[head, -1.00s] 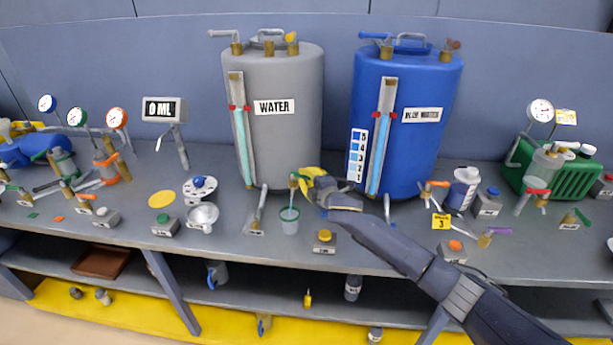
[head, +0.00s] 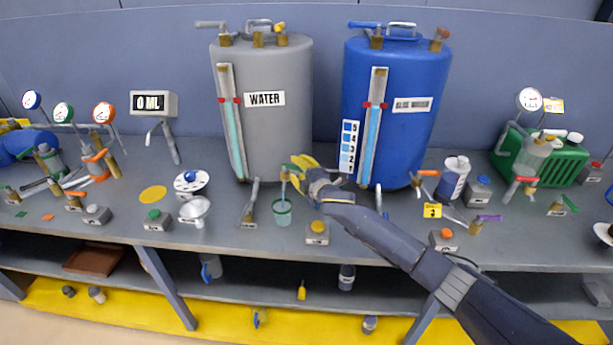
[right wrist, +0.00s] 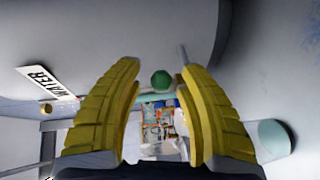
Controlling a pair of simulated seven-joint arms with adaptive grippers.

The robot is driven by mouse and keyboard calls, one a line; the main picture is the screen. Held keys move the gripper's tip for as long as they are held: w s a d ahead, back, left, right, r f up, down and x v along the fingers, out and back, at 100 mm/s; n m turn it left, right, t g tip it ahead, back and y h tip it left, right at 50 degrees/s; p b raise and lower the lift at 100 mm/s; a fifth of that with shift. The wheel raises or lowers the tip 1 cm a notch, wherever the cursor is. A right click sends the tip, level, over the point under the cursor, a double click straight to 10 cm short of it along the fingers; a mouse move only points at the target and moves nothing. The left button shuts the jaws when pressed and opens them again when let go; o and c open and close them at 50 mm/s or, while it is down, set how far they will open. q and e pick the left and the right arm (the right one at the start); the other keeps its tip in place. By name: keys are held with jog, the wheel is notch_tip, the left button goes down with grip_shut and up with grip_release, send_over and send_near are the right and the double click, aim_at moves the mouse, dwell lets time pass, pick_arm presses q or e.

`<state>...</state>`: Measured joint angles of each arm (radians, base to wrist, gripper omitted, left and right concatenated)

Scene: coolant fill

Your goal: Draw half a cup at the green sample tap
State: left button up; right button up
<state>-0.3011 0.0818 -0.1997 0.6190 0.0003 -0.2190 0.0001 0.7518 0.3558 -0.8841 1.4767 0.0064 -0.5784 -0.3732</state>
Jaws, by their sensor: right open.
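The green-handled sample tap (head: 287,170) stands low at the front of the grey tank marked WATER (head: 275,120). A clear cup with a green rim (head: 282,213) stands under it on the bench. How much liquid is in the cup I cannot tell. My right gripper (head: 298,168) has its yellow fingers at the tap handle. In the right wrist view the fingers (right wrist: 157,85) are apart, with a round green end of the handle (right wrist: 161,80) near the gap between the tips. The cup also shows there at the right (right wrist: 275,138). My left gripper is out of view.
A blue tank (head: 395,115) stands right of the grey one. A display (head: 153,103) reads 0 ML. A yellow-topped block (head: 317,231) sits close to the cup's right, below my right arm. A white funnel (head: 195,211) and several small taps stand along the bench (head: 120,245).

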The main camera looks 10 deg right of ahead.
jog(key=v, duration=1.1)
jog(key=shift+s, duration=0.2)
jog(key=shift+d, duration=0.1)
